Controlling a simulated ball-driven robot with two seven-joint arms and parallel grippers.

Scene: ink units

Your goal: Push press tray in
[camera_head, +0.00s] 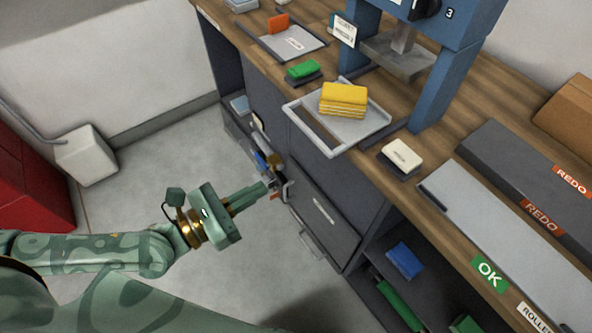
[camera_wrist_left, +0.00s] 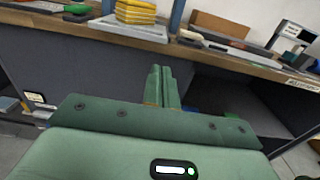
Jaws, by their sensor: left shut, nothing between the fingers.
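The press tray (camera_head: 301,116) is a pale, rimmed tray on the wooden counter. It sticks out from under the blue press (camera_head: 433,88) past the counter's front edge and bears a stack of yellow blocks (camera_head: 343,99). In the left wrist view the tray (camera_wrist_left: 150,33) and yellow stack (camera_wrist_left: 136,11) show at the upper left. My left gripper (camera_head: 266,187) is shut and empty, below counter height in front of the cabinet, apart from the tray. Its fingers (camera_wrist_left: 162,86) point toward the cabinet front. My right gripper is in neither view.
A green block (camera_head: 303,69) and a white block (camera_head: 402,155) sit on dark bases on either side of the tray. Grey OK and REDO trays lie along the counter at right. An open shelf (camera_head: 405,262) is below. The floor (camera_head: 140,185) is clear.

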